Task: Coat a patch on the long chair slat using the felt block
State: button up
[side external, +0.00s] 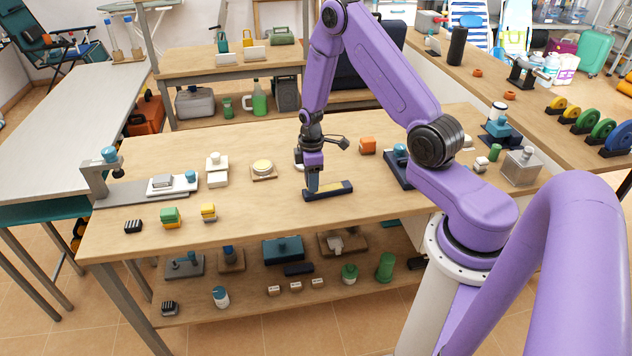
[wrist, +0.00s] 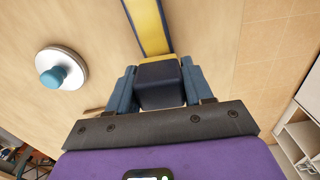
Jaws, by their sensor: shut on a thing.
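The long chair slat (side external: 340,187) lies flat near the front of the wooden table, dark navy with a yellow strip along its top. In the wrist view its yellow face (wrist: 149,28) runs away beyond my fingers. My gripper (side external: 312,187) points down over the slat's left part. It is shut on the felt block (wrist: 159,86), a dark, box-shaped block between its two blue-grey fingers. The block is low over the slat; I cannot tell whether it touches. The slat's part under the block is hidden, and I cannot make out any coated patch.
A pale disc with a teal knob (wrist: 61,77) stands beside the slat. A round cream piece on a wooden base (side external: 263,170) and an orange block (side external: 367,145) stand farther back. The tabletop around the slat is mostly clear.

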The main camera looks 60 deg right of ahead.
jog(key=shift+r, duration=3.1)
